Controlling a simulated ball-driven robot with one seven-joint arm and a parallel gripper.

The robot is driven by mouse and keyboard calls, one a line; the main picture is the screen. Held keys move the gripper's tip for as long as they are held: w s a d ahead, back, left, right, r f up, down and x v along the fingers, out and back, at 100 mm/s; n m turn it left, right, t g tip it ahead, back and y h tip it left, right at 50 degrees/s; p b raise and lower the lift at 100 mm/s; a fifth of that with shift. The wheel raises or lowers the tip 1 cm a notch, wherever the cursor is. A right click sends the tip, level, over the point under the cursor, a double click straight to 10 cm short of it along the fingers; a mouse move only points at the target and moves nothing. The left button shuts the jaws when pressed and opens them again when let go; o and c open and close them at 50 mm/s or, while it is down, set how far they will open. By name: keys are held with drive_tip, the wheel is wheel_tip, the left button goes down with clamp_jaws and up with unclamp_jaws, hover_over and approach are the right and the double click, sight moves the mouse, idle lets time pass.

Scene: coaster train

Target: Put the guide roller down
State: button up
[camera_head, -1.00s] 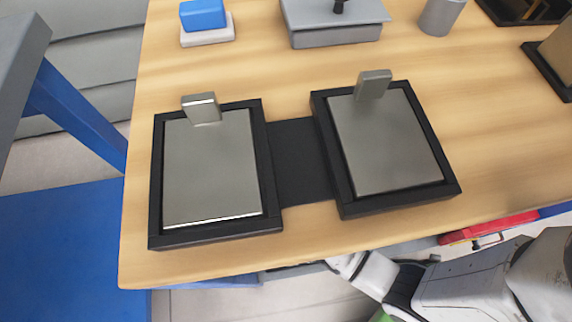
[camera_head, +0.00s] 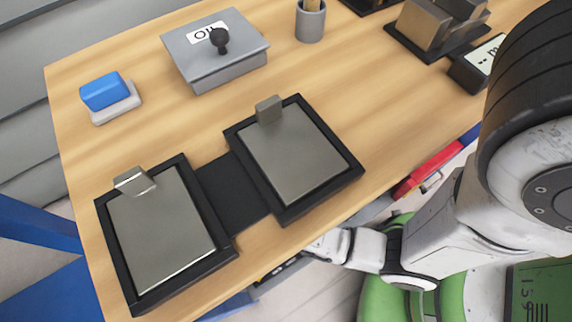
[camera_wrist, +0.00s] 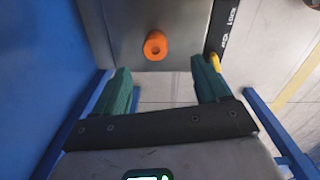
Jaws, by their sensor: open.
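My gripper (camera_wrist: 163,80) shows in the wrist view with two dark green fingers spread apart and nothing between them. In the head view my arm is at the right and reaches down past the table's front edge; the gripper's fingers cannot be made out there.
The wooden table (camera_head: 190,125) carries two black-framed metal plates (camera_head: 160,235), a grey box with a black knob (camera_head: 215,70), a blue block on a white base (camera_head: 105,92) and a grey cup (camera_head: 310,22). Blue frame bars (camera_wrist: 268,125) flank my gripper in the wrist view.

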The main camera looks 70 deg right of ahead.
drive_tip(key=s+d+r+m, duration=0.6)
drive_tip(key=s+r+m, duration=0.2)
drive_tip(key=m, duration=0.5)
drive_tip(key=shift+s+r+t, duration=0.3)
drive_tip(key=shift+s+t, duration=0.1)
drive_tip(key=shift+d, duration=0.1)
